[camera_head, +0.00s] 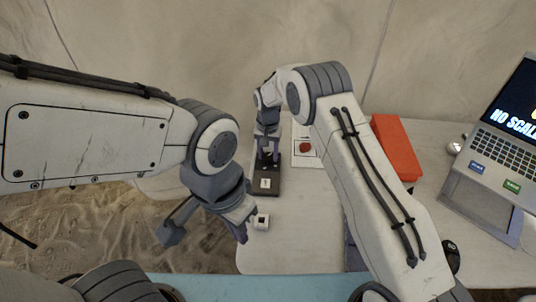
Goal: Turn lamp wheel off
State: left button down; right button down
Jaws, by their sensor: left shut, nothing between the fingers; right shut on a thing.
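A small dark device (268,188) with a white label stands on the white table, left of centre. My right gripper (267,158) reaches down from above at the back part of this device and is shut on it. The lamp wheel itself is hidden by the fingers or too small to make out. My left gripper (241,231) is shut and empty, lower in the view by the table's left edge.
A white sheet (309,160) with a reddish-brown piece (304,147) lies right of the device, partly behind my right arm. An orange box (396,146), a laptop (504,144) on a grey stand and a mouse (455,147) are further right. The front middle of the table (300,240) is clear.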

aim_at(268, 156)
jog(key=n, duration=0.5)
jog(key=shift+n+b, duration=0.3)
jog(key=n, duration=0.5)
jog(key=shift+n, duration=0.4)
jog(key=shift+c, duration=1.7)
grip_release()
jog(key=shift+r, duration=0.15)
notch_tip(268, 156, up, 10)
jog(key=b, duration=0.1)
jog(key=shift+r, duration=0.15)
